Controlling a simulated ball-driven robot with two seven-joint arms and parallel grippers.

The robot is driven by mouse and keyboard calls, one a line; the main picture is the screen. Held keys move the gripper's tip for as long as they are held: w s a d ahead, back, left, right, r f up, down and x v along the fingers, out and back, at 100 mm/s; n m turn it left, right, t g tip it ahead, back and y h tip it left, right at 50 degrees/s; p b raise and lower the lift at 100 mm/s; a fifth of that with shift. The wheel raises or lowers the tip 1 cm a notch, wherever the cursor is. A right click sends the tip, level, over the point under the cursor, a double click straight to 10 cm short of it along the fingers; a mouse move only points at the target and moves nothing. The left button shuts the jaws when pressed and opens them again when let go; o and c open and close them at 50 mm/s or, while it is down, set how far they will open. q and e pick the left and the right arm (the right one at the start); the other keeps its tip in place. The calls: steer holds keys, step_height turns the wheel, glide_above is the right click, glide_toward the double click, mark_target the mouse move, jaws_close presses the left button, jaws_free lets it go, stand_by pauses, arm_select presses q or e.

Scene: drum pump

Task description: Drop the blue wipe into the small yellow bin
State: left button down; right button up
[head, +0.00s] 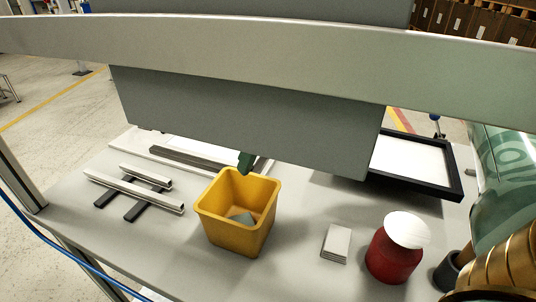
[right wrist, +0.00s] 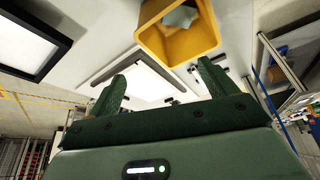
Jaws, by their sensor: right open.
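The small yellow bin (head: 222,231) stands upright on the grey table in the middle of the head view. The blue wipe (head: 242,218), a crumpled grey-blue piece, lies inside on its floor. The right wrist view shows the bin (right wrist: 207,38) at the top with the pale blue wipe (right wrist: 181,17) in it. My right gripper (right wrist: 162,68) is open, with nothing between its green fingers. In the head view only a green fingertip of it (head: 246,162) shows at the bin's far rim; a grey panel hides the rest.
A large grey panel (head: 240,115) hangs across the head view. Grey rails (head: 135,190) lie left of the bin. A stack of grey pads (head: 336,243) and a red jar with white lid (head: 390,262) stand right. A black-framed tray (head: 455,183) is at back right.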

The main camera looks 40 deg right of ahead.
arm_select(q)
steer(key=r+p, duration=0.1)
steer(key=w+r+p, duration=0.1)
steer(key=r, duration=0.1)
steer(key=shift+w, duration=0.15)
arm_select(e)
steer(key=v, duration=0.7)
arm_select(q)
steer(key=shift+a, duration=0.1)
